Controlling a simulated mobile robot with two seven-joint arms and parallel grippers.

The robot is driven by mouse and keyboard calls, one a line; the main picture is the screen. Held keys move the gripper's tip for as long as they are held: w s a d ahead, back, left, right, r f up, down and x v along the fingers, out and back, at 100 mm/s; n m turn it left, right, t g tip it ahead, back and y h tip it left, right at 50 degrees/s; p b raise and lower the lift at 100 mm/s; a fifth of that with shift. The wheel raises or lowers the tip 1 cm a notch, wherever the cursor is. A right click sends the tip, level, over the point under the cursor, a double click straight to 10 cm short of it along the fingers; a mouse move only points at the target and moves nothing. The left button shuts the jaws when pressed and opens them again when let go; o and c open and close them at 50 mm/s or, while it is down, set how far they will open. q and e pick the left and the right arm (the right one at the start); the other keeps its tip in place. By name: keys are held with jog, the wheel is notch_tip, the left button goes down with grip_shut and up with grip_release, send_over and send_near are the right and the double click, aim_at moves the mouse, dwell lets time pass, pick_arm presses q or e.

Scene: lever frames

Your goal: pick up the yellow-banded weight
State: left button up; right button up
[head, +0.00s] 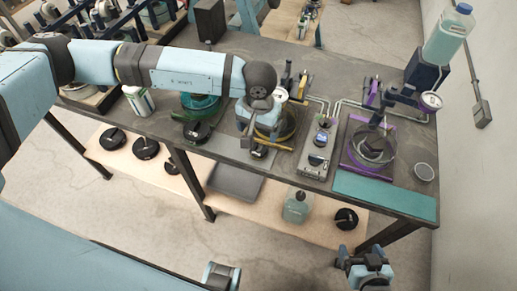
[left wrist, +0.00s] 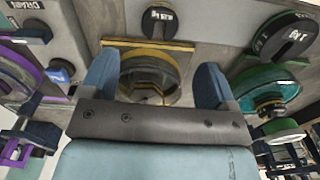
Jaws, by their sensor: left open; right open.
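A yellow-rimmed round fixture (head: 285,124) stands on the workbench (head: 225,65). In the left wrist view the yellow-rimmed fixture (left wrist: 150,72) lies between my finger tips, below them in depth. A dark disc weight with a white label (left wrist: 160,22) is just beyond it; I cannot make out a yellow band on it. My right gripper (head: 365,262) is open and empty, low in front of the bench.
A green-rimmed weight (head: 197,131) lies to the left, and a purple fixture (head: 372,150) to the right. A control box (head: 319,145) stands between yellow and purple. A teal mat (head: 385,196) lies at the front right. The lower shelf holds black weights (head: 145,148) and a bottle (head: 297,206).

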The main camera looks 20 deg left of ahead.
aim_at(259, 147)
pick_arm(q)
notch_tip(259, 147, down, 3)
jog(key=shift+f, duration=0.2)
jog(key=shift+f+p, duration=0.55)
jog(key=shift+f, duration=0.05)
notch_tip(259, 147, down, 4)
jog(key=shift+w+r+p, duration=0.1)
jog(key=shift+r+p, duration=0.1)
jog(key=shift+p, duration=0.35)
jog(key=shift+f, duration=0.3)
jog(key=c, duration=1.1)
jog(key=shift+r, duration=0.1)
jog(key=shift+c, duration=0.2)
